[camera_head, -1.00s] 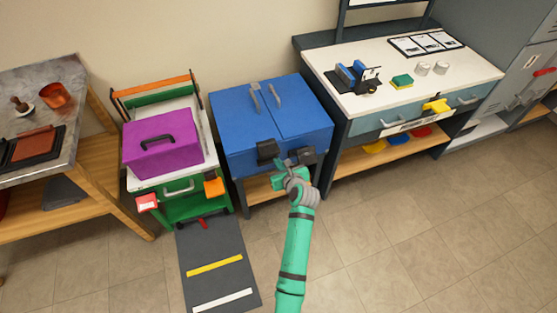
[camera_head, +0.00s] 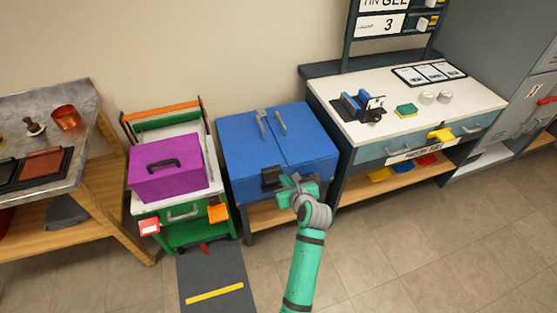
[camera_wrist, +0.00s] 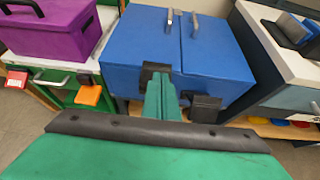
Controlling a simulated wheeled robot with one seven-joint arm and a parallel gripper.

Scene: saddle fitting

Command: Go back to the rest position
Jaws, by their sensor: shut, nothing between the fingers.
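My gripper (camera_head: 290,182) is at the end of my green arm, in front of the blue box with two lid handles (camera_head: 277,145). In the wrist view my gripper's green fingers (camera_wrist: 161,98) are together with nothing between them. I cannot tell whether the fingers touch the box.
A purple case (camera_head: 167,168) sits on a green cart (camera_head: 182,232) to the left. A workbench (camera_head: 395,150) with a white top stands at the right. A dark mat (camera_head: 205,275) lies on the floor. The tiled floor in front (camera_head: 420,255) is clear.

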